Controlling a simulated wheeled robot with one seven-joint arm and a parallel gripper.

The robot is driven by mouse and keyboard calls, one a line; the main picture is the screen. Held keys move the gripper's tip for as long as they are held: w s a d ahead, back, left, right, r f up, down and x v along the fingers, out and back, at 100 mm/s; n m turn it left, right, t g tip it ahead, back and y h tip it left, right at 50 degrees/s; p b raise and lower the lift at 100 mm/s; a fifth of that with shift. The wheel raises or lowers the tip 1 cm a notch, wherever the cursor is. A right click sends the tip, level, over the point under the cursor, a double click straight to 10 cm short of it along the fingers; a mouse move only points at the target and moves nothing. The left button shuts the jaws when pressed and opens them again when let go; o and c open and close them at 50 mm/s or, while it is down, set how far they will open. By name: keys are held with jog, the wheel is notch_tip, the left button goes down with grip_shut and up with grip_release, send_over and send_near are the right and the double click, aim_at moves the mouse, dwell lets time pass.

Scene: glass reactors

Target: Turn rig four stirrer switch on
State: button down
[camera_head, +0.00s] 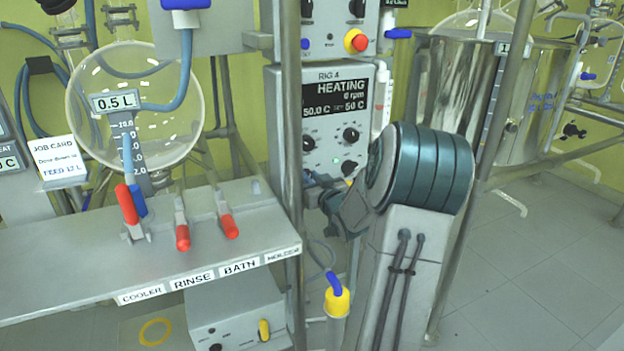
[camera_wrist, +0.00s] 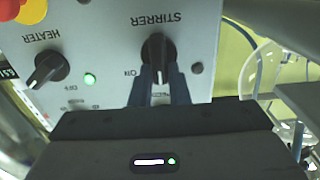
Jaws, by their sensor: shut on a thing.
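The rig four control box (camera_head: 283,105) stands behind the bench, its display reading HEATING, 0 rpm and 50.0 C. In the wrist view the black stirrer switch (camera_wrist: 157,46) sits below the word STIRRER. My gripper (camera_wrist: 158,74) has its two fingers on either side of this switch, shut on it. The fingers hide part of the switch and of the marks around it, so I cannot tell its exact setting. In the head view my wrist and arm hide the gripper's contact with the panel.
The heater knob (camera_wrist: 50,68) lies left of the stirrer switch, with a lit green lamp (camera_wrist: 90,78) between them. A bench (camera_head: 80,270) with red-handled valves is left; a steel vessel (camera_head: 445,90) is right.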

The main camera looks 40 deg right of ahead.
jog(key=m+p, duration=0.2)
jog(key=shift+d+r+m+p, duration=0.15)
jog(key=shift+d+m+p, duration=0.05)
jog(key=shift+m+p, duration=0.2)
jog(key=shift+s+d+f+m+p, duration=0.1)
jog(key=shift+d+f+m+p, duration=0.05)
jog(key=shift+m+p, duration=1.15)
jog(key=shift+d+f+m+p, duration=0.15)
jog(key=shift+m+p, duration=0.7)
jog(key=shift+m, duration=0.85)
jog(key=shift+s+d+f+m+p, duration=0.1)
jog(key=shift+f+m+p, duration=0.05)
jog(key=shift+m+p, duration=1.15)
jog(key=shift+m, duration=0.4)
jog(key=c, duration=1.4)
grip_release()
